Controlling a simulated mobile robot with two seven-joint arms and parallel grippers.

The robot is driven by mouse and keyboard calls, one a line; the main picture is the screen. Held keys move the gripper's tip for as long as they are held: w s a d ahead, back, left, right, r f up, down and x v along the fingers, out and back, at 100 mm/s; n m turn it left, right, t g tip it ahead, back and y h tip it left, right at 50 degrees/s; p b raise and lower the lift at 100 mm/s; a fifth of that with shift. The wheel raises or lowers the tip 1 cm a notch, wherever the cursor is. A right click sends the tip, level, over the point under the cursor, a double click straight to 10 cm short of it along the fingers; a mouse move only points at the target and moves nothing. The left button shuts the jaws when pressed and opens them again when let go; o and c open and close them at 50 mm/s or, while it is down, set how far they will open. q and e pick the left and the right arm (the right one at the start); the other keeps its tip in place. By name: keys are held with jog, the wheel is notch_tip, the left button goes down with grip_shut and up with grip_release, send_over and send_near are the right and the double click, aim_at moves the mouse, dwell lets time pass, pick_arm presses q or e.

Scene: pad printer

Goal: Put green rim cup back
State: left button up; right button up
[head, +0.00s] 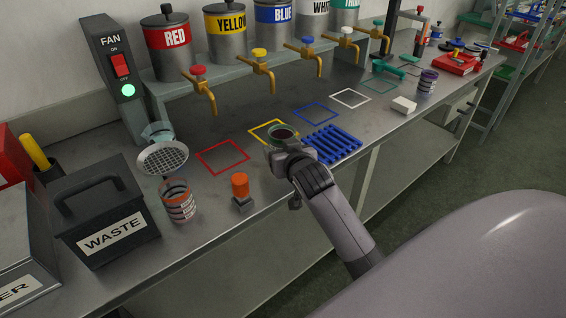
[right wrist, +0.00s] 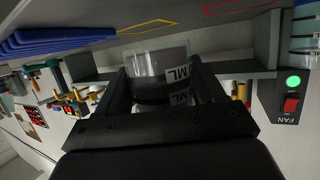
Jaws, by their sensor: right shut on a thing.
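The green rim cup (head: 283,131) is held by my right gripper (head: 288,150) above the bench, just in front of the yellow outlined square (head: 262,140) and left of the blue slatted rack (head: 332,144). Its inside looks dark. In the right wrist view the clear cup (right wrist: 158,66), with a white label marked ML and dark contents, sits between the two fingers of my right gripper (right wrist: 160,95). The cup's lower part is hidden by the gripper in the head view. My left gripper is not in view.
Red (head: 222,157), blue (head: 315,112) and white (head: 350,98) outlined squares lie on the bench (head: 235,120). An orange rim cup (head: 178,203), orange-capped item (head: 241,191) and waste bin (head: 105,225) stand left. A purple-topped cup (head: 427,84) and white block (head: 404,105) stand right. Brass taps (head: 262,70) overhang the back.

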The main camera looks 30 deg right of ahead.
jog(key=shift+f, duration=1.8)
jog(key=shift+f+b, duration=0.1)
jog(key=shift+b, duration=0.2)
jog(key=shift+f, duration=0.15)
jog(key=o, duration=1.1)
